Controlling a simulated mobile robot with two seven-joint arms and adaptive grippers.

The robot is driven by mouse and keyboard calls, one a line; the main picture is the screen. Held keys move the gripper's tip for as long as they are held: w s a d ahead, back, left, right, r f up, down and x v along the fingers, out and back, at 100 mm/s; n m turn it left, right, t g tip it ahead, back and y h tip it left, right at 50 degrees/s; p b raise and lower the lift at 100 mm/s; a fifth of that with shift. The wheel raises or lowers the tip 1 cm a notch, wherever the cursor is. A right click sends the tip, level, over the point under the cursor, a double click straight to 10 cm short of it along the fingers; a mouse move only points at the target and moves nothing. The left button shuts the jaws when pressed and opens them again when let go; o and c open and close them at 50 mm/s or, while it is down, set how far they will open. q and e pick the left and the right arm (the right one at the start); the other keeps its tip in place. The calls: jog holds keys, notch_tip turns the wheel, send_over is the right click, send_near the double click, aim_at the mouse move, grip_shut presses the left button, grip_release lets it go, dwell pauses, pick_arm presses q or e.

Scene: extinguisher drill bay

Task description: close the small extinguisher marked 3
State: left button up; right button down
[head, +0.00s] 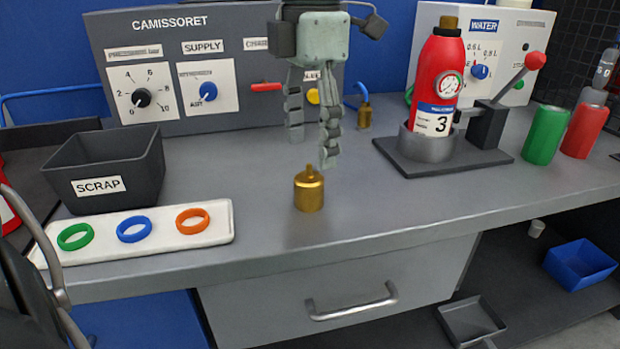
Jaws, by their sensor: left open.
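The small red extinguisher marked 3 (436,72) stands upright in a round holder (428,146) on a dark base plate. It has a gauge on its front and a bare brass-coloured neck (449,24) on top. A brass cap-like piece (309,192) with a narrow stem stands upright on the bench, left of the holder. My left gripper (312,148) points down above and behind this brass piece in the picture. Its fingers are apart with nothing between them, and it does not appear to touch the piece. My right gripper is not in view.
A lever with a red knob (535,61) rises beside the holder. Green (545,135) and red (582,130) cylinders stand at right. A SCRAP bin (105,168) and a white tray (222,222) with coloured rings are at left. A control panel (230,50) stands behind.

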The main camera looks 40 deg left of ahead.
aim_at(309, 176)
pick_arm(q)
jog(key=shift+s, duration=0.1)
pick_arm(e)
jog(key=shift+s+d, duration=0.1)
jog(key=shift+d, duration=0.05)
pick_arm(q)
jog(key=shift+f, duration=1.3)
jog(key=shift+a+f, duration=0.1)
jog(key=shift+f, duration=0.3)
jog(key=f, duration=0.3)
jog(key=shift+w+a+f+p, duration=0.25)
jog(key=shift+w+f+p, duration=0.05)
jog(key=shift+w+f, duration=0.05)
jog(key=shift+f, duration=0.35)
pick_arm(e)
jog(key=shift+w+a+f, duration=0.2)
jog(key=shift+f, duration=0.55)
